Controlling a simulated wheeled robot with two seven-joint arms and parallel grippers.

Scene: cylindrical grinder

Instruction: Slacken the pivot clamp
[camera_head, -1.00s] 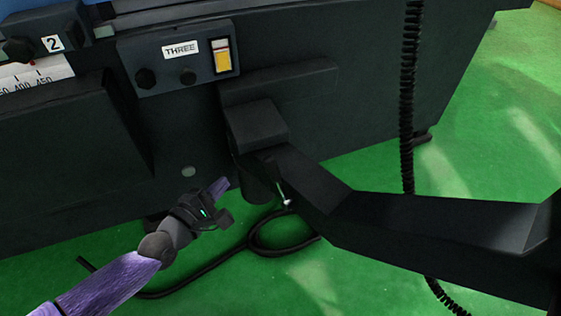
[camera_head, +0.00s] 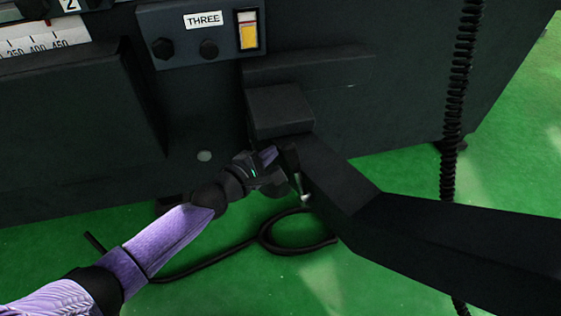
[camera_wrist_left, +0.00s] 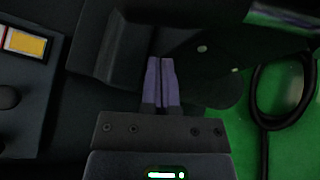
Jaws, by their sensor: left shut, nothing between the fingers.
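A small pale metal lever (camera_head: 304,191), which may be the pivot clamp, sits under the joint of the black swing arm (camera_head: 334,183). My left gripper (camera_head: 269,155) is at that joint, just left of the lever, below the black block (camera_head: 281,110). Its purple fingers are shut and empty. In the left wrist view the shut fingers (camera_wrist_left: 160,62) point at the dark joint. A small pale spot (camera_wrist_left: 202,48) shows to the right of them; I cannot tell whether it is the lever's end. Whether the fingers touch the joint is unclear. My right gripper is not in view.
A control panel (camera_head: 202,33) labelled THREE, with knobs and a yellow-and-white switch, is on the dark machine face above. A coiled cable (camera_head: 454,110) hangs at the right. A black looped bar or hose (camera_head: 265,238) lies low over the green floor (camera_head: 400,290).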

